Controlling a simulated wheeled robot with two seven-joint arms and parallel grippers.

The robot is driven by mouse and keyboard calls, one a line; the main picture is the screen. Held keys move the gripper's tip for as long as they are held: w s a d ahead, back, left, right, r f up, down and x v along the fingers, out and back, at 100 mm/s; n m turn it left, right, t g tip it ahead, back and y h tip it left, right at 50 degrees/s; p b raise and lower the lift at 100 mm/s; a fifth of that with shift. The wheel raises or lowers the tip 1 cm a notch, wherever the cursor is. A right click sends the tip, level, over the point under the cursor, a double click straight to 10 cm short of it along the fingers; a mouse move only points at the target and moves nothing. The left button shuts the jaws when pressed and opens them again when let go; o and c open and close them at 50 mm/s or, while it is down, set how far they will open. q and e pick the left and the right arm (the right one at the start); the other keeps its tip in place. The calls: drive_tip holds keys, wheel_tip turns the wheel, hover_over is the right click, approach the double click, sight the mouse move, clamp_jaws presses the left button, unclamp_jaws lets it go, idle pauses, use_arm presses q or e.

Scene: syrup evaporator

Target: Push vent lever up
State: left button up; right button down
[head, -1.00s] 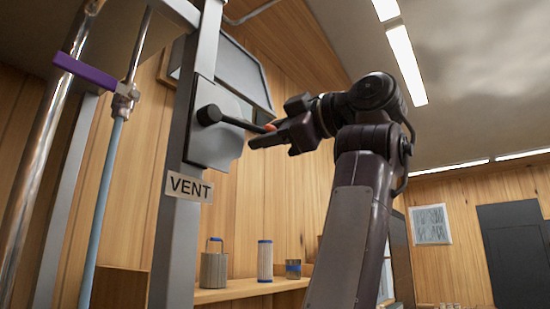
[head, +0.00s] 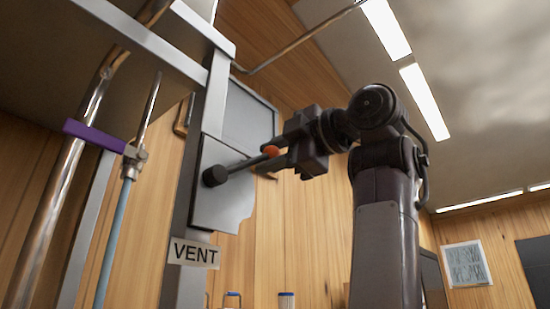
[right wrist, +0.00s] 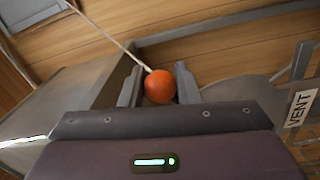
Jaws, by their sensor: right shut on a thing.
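The vent lever is a dark rod (head: 243,165) running from a round black hub (head: 213,176) on a grey plate up and right to an orange knob (head: 271,151). The rod tilts upward in the head view. My right gripper (head: 266,160) is shut on the lever at its knob end. In the right wrist view the orange knob (right wrist: 159,87) sits between the two fingers of the right gripper (right wrist: 157,76). A VENT label (head: 194,253) is on the post below the hub. My left gripper is not in view.
A grey metal post (head: 186,215) and frame stand left of the lever. A chrome pipe (head: 66,170) and a thin rod with a purple bar (head: 94,136) are further left. A wood-panelled wall (head: 305,225) is behind. Open space lies right of my arm.

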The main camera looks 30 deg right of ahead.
drive_tip(key=shift+s+r, duration=0.1)
drive_tip(key=shift+r, duration=0.05)
drive_tip(key=c, duration=1.2)
unclamp_jaws()
drive_tip(key=shift+a, duration=0.15)
drive_tip(key=shift+o, duration=0.6)
drive_tip(key=shift+s+a, duration=0.1)
drive_tip(key=shift+a, duration=0.2)
drive_tip(key=shift+s+d+b, duration=0.25)
drive_tip(key=shift+d+b, duration=0.05)
drive_tip(key=b+v, duration=0.3)
drive_tip(key=v, duration=0.3)
drive_tip(key=shift+s, duration=0.4)
drive_tip(key=shift+s+d, duration=0.15)
drive_tip(key=shift+s, duration=0.1)
drive_tip(key=shift+w, duration=0.15)
